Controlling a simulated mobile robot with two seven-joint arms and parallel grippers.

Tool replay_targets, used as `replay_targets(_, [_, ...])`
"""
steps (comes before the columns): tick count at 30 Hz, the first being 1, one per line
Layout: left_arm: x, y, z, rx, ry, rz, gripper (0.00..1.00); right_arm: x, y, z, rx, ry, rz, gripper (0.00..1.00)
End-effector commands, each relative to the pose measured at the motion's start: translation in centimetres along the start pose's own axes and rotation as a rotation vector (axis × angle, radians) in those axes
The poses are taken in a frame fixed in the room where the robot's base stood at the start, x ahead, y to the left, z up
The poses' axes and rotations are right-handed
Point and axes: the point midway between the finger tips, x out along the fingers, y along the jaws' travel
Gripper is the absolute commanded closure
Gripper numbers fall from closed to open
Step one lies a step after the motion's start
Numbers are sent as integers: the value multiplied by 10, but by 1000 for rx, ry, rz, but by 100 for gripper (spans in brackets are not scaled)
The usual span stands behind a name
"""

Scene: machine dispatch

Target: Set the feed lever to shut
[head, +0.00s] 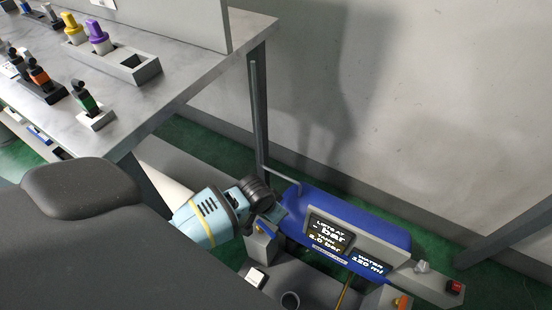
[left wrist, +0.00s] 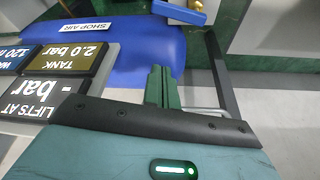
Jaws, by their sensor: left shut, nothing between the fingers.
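The machine (head: 350,217) has a blue tank and a dark display panel and stands low in front of the wall. My left gripper (head: 280,214) is at the left end of its panel. In the left wrist view its green fingers (left wrist: 163,87) are together and empty, over the blue tank (left wrist: 150,60). A blue lever-like part (left wrist: 180,12) with a brass-yellow piece shows at the top edge there, apart from the fingers. I cannot tell for sure whether it is the feed lever, or its setting. My right gripper is not in view.
Displays (head: 328,234) read "LIFTS AT - bar", "TANK 2.0 bar" and "WATER 120 ml". A red knob (head: 454,286) and an orange knob (head: 402,301) sit at the panel's right. A table (head: 190,75) with several coloured-top items stands upper left. A thin grey rail (head: 282,180) rises behind the gripper.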

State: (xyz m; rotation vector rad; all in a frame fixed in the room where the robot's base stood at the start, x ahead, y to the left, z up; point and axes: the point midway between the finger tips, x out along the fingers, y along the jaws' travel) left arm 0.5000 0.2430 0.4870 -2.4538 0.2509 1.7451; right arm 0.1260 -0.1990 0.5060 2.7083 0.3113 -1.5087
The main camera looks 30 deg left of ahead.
Motion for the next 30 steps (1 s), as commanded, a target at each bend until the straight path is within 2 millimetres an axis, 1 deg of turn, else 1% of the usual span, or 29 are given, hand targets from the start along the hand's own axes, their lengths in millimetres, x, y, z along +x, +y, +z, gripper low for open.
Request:
replay_targets(5, [14, 1, 0, 0, -1, 2, 100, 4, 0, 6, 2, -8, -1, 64])
replay_targets(10, [43, 1, 1, 1, -2, 2, 100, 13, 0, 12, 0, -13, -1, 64])
replay_targets(15, [72, 1, 1, 1, -1, 3, 100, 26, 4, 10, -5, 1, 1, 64])
replay_targets(18, [87, 1, 1, 1, -1, 3, 100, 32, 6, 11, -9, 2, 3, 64])
replay_targets(22, [105, 2, 1, 2, 0, 3, 100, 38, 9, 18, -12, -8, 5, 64])
replay_targets(24, [98, 0, 10, 3, 0, 2, 100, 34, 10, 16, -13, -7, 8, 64])
replay_targets(30, [90, 0, 28, 4, 3, 2, 100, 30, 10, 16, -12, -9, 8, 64])
